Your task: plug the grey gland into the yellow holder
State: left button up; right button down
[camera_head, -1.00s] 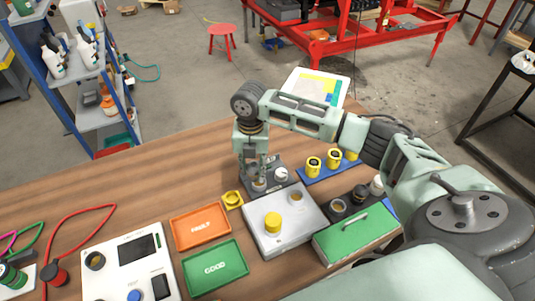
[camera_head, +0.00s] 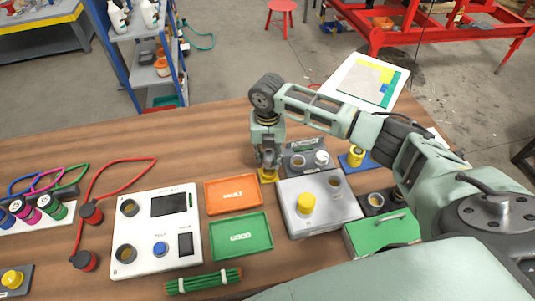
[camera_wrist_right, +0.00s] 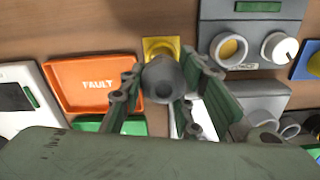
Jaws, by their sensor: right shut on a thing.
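The yellow holder (camera_head: 268,177) is a small square block on the wooden table, just right of the orange tray. It also shows in the right wrist view (camera_wrist_right: 152,44), partly covered. My right gripper (camera_head: 267,161) points down over the holder. In the right wrist view my right gripper (camera_wrist_right: 163,90) is shut on the grey gland (camera_wrist_right: 162,77), a dark grey round piece between the fingers. The gland lies in front of the holder there; I cannot tell whether they touch. In the head view the fingers mostly hide the gland. My left gripper is out of view.
An orange FAULT tray (camera_head: 232,196) and a green GOOD tray (camera_head: 240,238) lie left of the holder. A grey fixture with a white knob (camera_head: 321,157) stands close on its right. Bare table lies behind.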

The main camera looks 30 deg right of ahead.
jog(key=shift+f+b, duration=0.35)
jog(key=shift+f, duration=0.45)
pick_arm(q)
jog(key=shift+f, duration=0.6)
pick_arm(e)
jog(key=shift+r, duration=0.15)
pick_arm(q)
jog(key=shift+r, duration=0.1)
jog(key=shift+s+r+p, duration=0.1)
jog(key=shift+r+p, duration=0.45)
jog(key=shift+p, duration=0.25)
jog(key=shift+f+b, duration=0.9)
pick_arm(e)
jog(key=shift+f, duration=1.8)
jog(key=c, duration=1.2)
grip_release()
